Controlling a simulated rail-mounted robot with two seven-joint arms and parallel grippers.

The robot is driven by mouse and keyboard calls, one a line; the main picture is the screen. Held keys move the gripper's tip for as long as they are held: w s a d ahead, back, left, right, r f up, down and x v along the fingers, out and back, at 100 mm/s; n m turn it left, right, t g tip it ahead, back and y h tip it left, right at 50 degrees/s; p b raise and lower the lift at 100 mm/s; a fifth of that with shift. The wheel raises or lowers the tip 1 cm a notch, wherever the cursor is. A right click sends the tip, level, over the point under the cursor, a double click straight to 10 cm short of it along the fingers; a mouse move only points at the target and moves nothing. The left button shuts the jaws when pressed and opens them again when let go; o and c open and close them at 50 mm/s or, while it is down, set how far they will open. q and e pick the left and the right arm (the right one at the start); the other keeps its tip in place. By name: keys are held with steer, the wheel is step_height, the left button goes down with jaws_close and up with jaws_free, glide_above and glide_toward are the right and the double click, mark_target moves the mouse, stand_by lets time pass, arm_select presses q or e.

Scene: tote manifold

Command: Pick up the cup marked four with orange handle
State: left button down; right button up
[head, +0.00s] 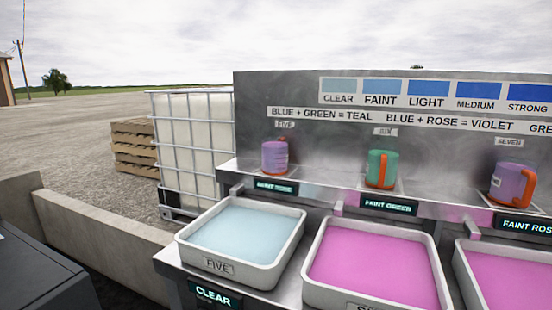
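No cup under a sign that reads four shows in the head view. Three cups stand on the metal shelf (335,196). A purple cup (272,158) with some orange on it stands under a sign that looks like FIVE. A green cup (376,163) with an orange handle stands under a sign too blurred to read surely. A purple cup (507,182) with an orange handle stands under the sign SEVEN (509,142). Neither of my grippers is in view.
Below the shelf sit a tray of pale blue liquid (182,240) marked FIVE, a pink-filled tray (309,289), and another pink-filled tray (465,270) cut off at right. A caged white tank (190,135), pallets (134,145) and a low concrete wall (100,238) stand left.

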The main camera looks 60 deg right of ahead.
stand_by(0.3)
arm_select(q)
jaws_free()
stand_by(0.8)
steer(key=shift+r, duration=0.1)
